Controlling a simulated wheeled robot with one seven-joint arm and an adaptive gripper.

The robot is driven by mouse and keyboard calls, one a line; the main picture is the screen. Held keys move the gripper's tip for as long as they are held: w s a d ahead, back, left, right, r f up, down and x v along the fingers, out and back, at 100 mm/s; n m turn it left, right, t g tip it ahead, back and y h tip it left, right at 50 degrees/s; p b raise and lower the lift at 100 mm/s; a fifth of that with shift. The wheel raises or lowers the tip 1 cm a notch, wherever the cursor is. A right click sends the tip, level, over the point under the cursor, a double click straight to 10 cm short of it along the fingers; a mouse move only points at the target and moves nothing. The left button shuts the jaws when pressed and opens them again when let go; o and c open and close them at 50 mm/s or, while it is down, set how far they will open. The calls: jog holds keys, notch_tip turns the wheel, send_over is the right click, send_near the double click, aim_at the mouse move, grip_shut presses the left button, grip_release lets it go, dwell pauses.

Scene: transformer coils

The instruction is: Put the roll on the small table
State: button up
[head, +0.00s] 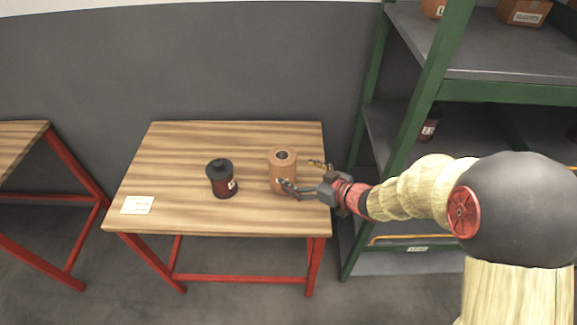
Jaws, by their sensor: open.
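The copper-brown roll (281,163), with a dark hole in its top, stands upright on the small wooden table (170,150) with red legs. My gripper (302,172) is open and reaches in from the right. One finger lies in front of the roll's lower right side, and the other shows to the right of the roll. I cannot tell whether the fingers touch it.
A black and dark red canister (222,179) stands left of the roll. A pale card (137,205) lies at the table's front left. A green-framed shelf (421,90) rises at the right. Another table (18,145) is at the far left. The table's back left is clear.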

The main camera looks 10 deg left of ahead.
jog(key=p+v, duration=0.1)
jog(key=v, duration=0.3)
dwell(0.5)
